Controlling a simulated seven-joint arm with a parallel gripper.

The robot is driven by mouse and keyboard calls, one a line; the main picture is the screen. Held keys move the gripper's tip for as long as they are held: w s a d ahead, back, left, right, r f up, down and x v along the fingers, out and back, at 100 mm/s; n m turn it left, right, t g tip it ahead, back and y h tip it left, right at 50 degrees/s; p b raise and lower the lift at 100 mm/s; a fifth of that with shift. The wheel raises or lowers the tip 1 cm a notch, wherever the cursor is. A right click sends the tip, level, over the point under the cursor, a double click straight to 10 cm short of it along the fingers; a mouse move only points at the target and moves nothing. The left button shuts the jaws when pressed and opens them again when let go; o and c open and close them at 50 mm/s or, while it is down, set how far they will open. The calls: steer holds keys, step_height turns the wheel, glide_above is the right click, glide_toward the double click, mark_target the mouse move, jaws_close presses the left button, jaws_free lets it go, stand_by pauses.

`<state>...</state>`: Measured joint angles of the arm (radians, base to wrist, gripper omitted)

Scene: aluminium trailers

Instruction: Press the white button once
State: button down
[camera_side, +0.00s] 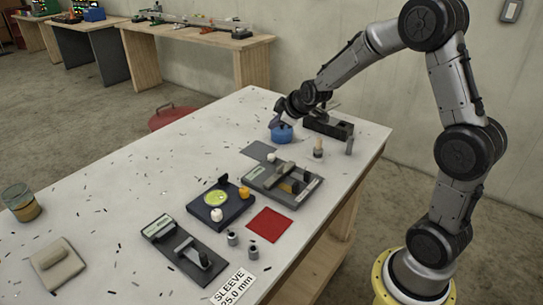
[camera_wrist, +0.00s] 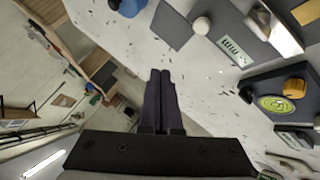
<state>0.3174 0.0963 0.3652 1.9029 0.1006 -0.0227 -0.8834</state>
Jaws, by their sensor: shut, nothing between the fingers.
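A black box (camera_side: 234,208) on the table has a yellow-green dial (camera_side: 216,198), a white round button (camera_side: 216,215) and an orange knob (camera_side: 244,192). In the wrist view the dial (camera_wrist: 276,104) and orange knob (camera_wrist: 293,88) show at the right; I cannot clearly make out the white button there. A separate white ball (camera_side: 271,157) sits by a grey plate (camera_side: 259,150); it also shows in the wrist view (camera_wrist: 201,25). My gripper (camera_wrist: 160,73) is shut and empty. In the side view it is at the table's far end near a blue pot, well away from the black box.
The blue pot (camera_side: 281,133) and a long black block (camera_side: 328,125) stand at the far end. A grey fixture (camera_side: 283,182), a red mat (camera_side: 269,223), a black clamp plate (camera_side: 184,249) and small metal cylinders (camera_side: 232,239) surround the box. The left tabletop is mostly clear, with scattered dark shavings.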

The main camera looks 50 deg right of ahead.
mark_target(271, 154)
steer(key=shift+f, duration=3.95)
steer(key=shift+f, duration=0.4)
steer(key=shift+f, duration=0.9)
steer(key=shift+r, duration=1.3)
steer(key=shift+r, duration=0.1)
steer(key=shift+r, duration=2.4)
